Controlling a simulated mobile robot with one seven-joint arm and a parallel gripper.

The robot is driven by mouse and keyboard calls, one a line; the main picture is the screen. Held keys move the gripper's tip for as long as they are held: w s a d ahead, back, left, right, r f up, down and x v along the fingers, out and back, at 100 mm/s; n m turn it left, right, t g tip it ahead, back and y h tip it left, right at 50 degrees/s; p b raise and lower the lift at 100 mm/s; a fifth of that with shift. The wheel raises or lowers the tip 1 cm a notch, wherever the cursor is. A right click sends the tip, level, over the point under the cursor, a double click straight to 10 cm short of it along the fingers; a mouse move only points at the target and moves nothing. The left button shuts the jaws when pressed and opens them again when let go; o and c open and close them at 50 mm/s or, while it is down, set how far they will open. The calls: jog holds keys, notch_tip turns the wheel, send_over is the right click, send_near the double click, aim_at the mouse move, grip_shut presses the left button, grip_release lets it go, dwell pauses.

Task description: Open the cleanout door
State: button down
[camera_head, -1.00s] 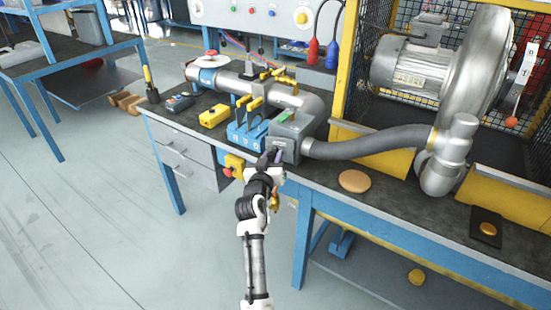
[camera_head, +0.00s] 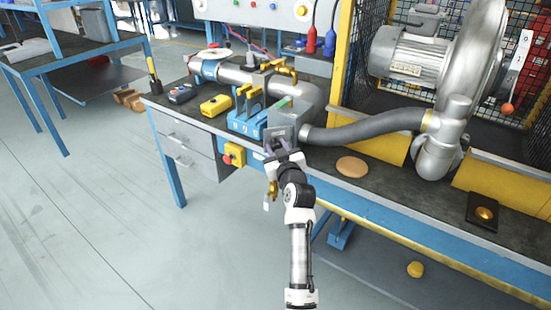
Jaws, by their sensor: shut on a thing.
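The grey box (camera_head: 291,116) with the cleanout door stands at the bench's front edge, joined to a metal pipe and a grey hose. Its door (camera_head: 280,133) is on the side facing me, partly covered by my gripper. My gripper (camera_head: 281,146) is at the lower front of the box, shut on what looks like the door's handle. The handle itself is hidden between the fingers. I cannot tell how far the door stands from the box.
A blue block rack (camera_head: 247,123) and yellow clamps stand left of the box. The grey hose (camera_head: 365,127) runs right to the blower (camera_head: 470,60). A tan disc (camera_head: 351,167) lies on the bench. A yellow-and-red switch box (camera_head: 234,155) hangs below the edge.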

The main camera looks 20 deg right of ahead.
jog(key=shift+s+d+n+g+y+b, duration=0.65)
jog(key=shift+n+y+b, duration=0.85)
jog(key=shift+y+b, duration=1)
jog(key=shift+s+d+n+g+y+b, duration=0.35)
jog(key=shift+d+n+g+y+b, duration=0.5)
jog(key=shift+n+y+b, duration=1.65)
jog(key=shift+s+d+n+g+y+b, duration=0.65)
jog(key=shift+y+b, duration=0.85)
jog(key=shift+b, duration=2.1)
jog(key=shift+w+g, duration=0.1)
jog(key=shift+g, duration=0.15)
jog(key=c, duration=1)
grip_release()
jog(key=shift+c, duration=0.2)
jog(key=shift+d, duration=0.1)
